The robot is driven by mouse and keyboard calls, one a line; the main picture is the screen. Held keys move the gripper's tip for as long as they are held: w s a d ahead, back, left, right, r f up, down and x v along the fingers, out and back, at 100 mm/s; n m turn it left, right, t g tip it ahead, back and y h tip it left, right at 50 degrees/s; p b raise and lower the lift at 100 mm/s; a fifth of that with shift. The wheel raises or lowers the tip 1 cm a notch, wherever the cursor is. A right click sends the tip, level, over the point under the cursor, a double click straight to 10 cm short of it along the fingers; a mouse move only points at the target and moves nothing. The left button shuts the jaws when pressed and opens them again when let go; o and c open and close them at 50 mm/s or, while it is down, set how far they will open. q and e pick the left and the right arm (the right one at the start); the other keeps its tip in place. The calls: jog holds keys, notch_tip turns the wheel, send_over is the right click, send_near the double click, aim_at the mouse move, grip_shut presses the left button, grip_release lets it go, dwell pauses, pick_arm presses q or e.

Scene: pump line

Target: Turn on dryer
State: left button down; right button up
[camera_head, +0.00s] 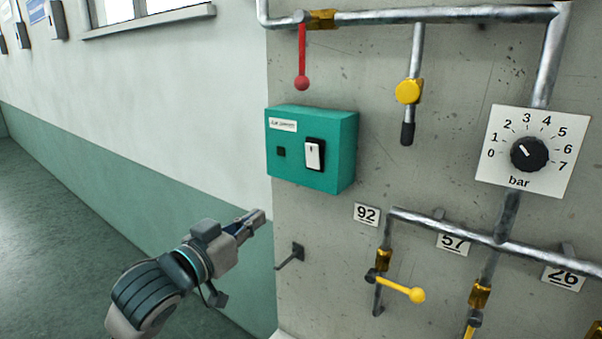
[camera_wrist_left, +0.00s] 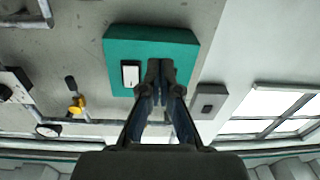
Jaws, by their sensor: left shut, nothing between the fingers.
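The dryer box is a teal box (camera_head: 305,180) on the grey wall panel, with a label at its top left, a small dark square (camera_head: 281,152) and a white rocker switch (camera_head: 314,155) in a black frame. My left gripper (camera_head: 258,216) is shut and empty, below and to the left of the box in the head view. In the left wrist view the teal box (camera_wrist_left: 185,38) is upside down behind the shut fingertips (camera_wrist_left: 160,64), and the white switch (camera_wrist_left: 130,75) shows just left of them. I cannot tell whether the fingers touch the box. The right gripper is not in view.
A red-handled valve (camera_head: 302,80) and a yellow valve (camera_head: 408,91) hang from the upper pipe. A bar dial (camera_head: 528,153) is at the right. Number plates and yellow-handled valves (camera_head: 400,288) are lower down. A small hook (camera_head: 291,256) sticks out below the box.

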pick_arm(q)
jog(key=s+r+m+h, duration=0.1)
jog(key=s+r, duration=0.5)
jog(key=r, duration=0.3)
jog(key=shift+d+r+t+h, duration=0.25)
jog(key=shift+d+t+h, duration=0.05)
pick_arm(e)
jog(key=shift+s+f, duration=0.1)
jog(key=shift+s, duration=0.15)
pick_arm(q)
jog(key=p, duration=0.2)
send_near(310, 145)
jog(key=f+x, duration=0.1)
jog(key=x, duration=0.3)
jog(key=shift+w+d+r+p, duration=0.55)
jog(key=shift+w+d+r, duration=0.1)
jog(key=shift+w+r, duration=0.15)
jog(key=shift+w+d, duration=0.3)
jog(key=shift+w, duration=0.25)
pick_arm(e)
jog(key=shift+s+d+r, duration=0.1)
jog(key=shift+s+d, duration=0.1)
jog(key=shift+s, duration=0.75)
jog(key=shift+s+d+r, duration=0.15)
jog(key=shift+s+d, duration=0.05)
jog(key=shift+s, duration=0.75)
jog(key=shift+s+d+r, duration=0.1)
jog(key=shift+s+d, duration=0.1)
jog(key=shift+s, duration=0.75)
